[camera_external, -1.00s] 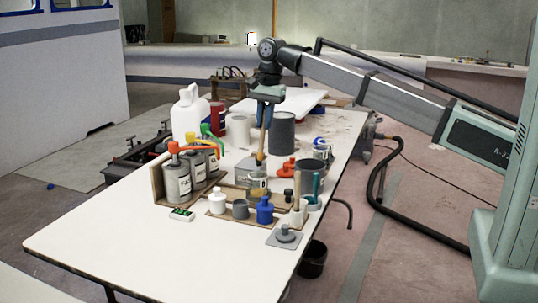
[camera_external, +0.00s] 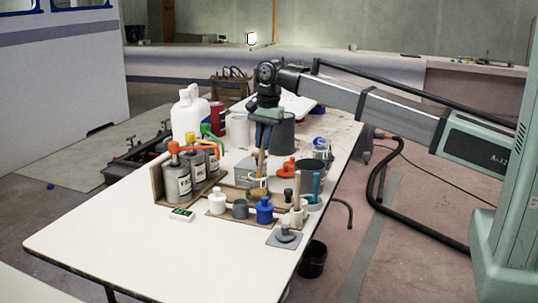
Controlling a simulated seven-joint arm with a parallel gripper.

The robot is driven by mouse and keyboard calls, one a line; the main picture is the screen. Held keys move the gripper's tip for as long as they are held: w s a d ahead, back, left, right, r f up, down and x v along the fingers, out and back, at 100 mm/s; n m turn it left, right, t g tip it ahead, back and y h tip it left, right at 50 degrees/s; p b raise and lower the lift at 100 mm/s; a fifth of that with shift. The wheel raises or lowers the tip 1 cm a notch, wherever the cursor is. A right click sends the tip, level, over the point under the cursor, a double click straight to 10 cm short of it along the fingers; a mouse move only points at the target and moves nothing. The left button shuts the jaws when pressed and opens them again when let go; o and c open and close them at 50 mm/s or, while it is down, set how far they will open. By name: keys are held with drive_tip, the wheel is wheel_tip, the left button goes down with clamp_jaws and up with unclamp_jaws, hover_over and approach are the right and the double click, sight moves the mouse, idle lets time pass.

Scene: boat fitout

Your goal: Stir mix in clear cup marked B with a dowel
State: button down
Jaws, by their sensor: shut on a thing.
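My gripper (camera_external: 262,146) is shut on a light wooden dowel (camera_external: 260,163), held upright and pointing down. The dowel's lower end is at a small clear cup (camera_external: 257,193) with amber-brown contents, and appears to be inside it. I cannot read the mark on the cup at this size.
Pump bottles (camera_external: 177,180) stand left, a grey box (camera_external: 245,173) behind. The table's (camera_external: 150,240) front left is clear.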

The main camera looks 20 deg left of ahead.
sight(262, 155)
drive_tip(key=shift+s+a+f, duration=0.1)
drive_tip(key=shift+a+f, duration=0.05)
drive_tip(key=shift+f, duration=1.05)
drive_tip(key=shift+s+a+f, duration=0.1)
drive_tip(key=shift+f, duration=1.1)
drive_tip(key=shift+w, duration=0.15)
